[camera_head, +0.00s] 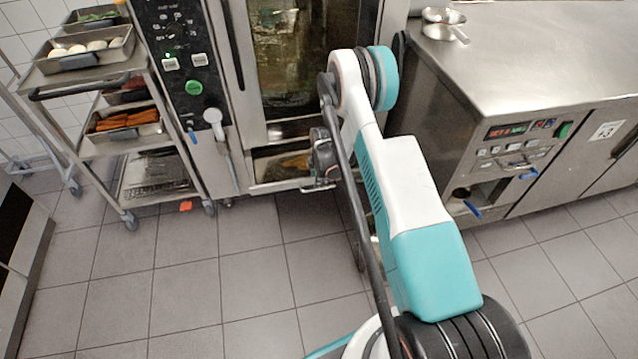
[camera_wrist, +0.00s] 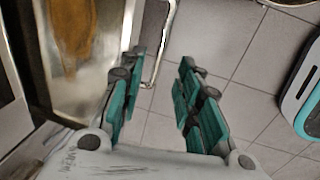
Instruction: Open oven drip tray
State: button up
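The oven (camera_head: 250,60) stands at the back with its tall glass door. Its drip tray (camera_head: 262,184) is low down under the door, with brown residue showing; I cannot tell how far out it sits. A thin metal loop handle (camera_head: 318,187) sticks out at its right. In the wrist view the handle (camera_wrist: 166,45) shows just beyond my fingertips, close to the left finger; I cannot tell if they touch. My gripper (camera_wrist: 162,72) is open, with nothing between its teal fingers. In the head view it is mostly hidden by my arm.
A wheeled rack (camera_head: 140,150) with pans of food stands left of the oven. A steel counter (camera_head: 530,50) with a control panel stands on the right, with small pans (camera_head: 443,24) on top.

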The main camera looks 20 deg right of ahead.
jog(key=r, duration=0.3)
jog(key=s+r, duration=0.1)
jog(key=r, duration=0.1)
jog(key=shift+a, duration=0.1)
jog(key=shift+r, duration=0.1)
dwell(0.3)
jog(key=s+a+r+m+t, duration=0.1)
jog(key=s+a+r+m, duration=0.1)
jog(key=r, duration=0.9)
jog(key=s+a+r+m, duration=0.3)
jog(key=r, duration=0.8)
jog(key=s+a+r+m+t, duration=0.1)
jog(key=s+a+r+m, duration=0.1)
jog(key=r, duration=0.9)
jog(key=s+a+r+m+t, duration=0.1)
jog(key=s+a+r+m, duration=0.3)
jog(key=s+r, duration=0.65)
jog(key=s+a+m+t, duration=0.2)
jog(key=s+m, duration=0.2)
jog(key=s, duration=1.2)
jog(key=shift+a+m, duration=0.35)
jog(key=shift+m, duration=0.05)
